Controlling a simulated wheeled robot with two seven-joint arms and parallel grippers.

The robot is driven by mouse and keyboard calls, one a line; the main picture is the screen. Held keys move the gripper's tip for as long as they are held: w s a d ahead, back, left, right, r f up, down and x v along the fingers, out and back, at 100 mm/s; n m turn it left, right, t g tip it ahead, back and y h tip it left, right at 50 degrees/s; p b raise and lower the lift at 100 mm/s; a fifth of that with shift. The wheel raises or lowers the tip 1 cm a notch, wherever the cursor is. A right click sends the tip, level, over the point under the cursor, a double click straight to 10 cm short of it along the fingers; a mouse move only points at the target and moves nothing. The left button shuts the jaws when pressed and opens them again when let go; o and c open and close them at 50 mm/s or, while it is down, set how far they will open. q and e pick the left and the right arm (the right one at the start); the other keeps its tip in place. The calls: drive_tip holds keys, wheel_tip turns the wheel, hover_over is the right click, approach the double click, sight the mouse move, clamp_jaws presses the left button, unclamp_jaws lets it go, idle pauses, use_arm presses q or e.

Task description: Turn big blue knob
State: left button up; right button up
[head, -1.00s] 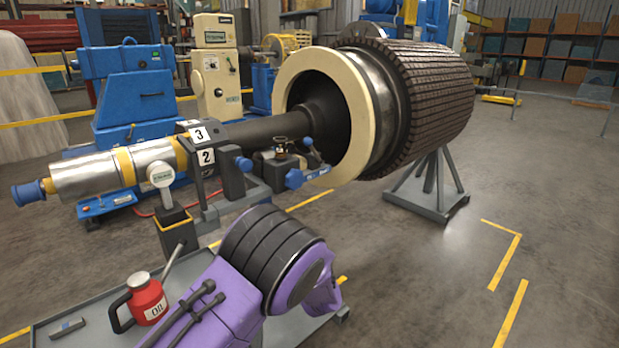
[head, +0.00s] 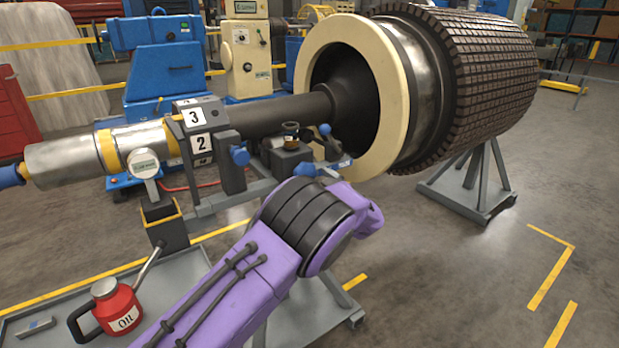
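A smaller blue ball knob (head: 325,130) stands on a thin lever by the cream ring. A blue cap (head: 9,176) is on the far left end of the shaft, cut by the picture edge. My purple arm reaches up from the bottom, with its black-banded joint below the blue handle.
The large rotor (head: 490,75) with its cream ring (head: 395,95) rests on a grey stand (head: 470,190). A red oil can (head: 118,305) stands on the grey low platform (head: 60,290) at lower left. The floor at right is clear, with yellow lines.

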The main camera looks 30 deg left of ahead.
use_arm(q)
drive_tip(key=x, duration=0.3)
drive_tip(key=shift+w+a, duration=0.1)
drive_tip(key=shift+c, duration=0.3)
drive_tip(key=c, duration=0.9)
drive_tip(key=shift+f, duration=0.1)
drive_tip(key=n+b, duration=0.1)
drive_tip(key=n, duration=0.3)
drive_tip(key=shift+f+n+b, duration=0.1)
drive_tip(key=shift+n+b, duration=0.2)
drive_tip(key=shift+n, duration=0.1)
drive_tip(key=shift+w+n+b, duration=0.1)
drive_tip(key=shift+n+b, duration=0.8)
drive_tip(key=shift+n, duration=1.1)
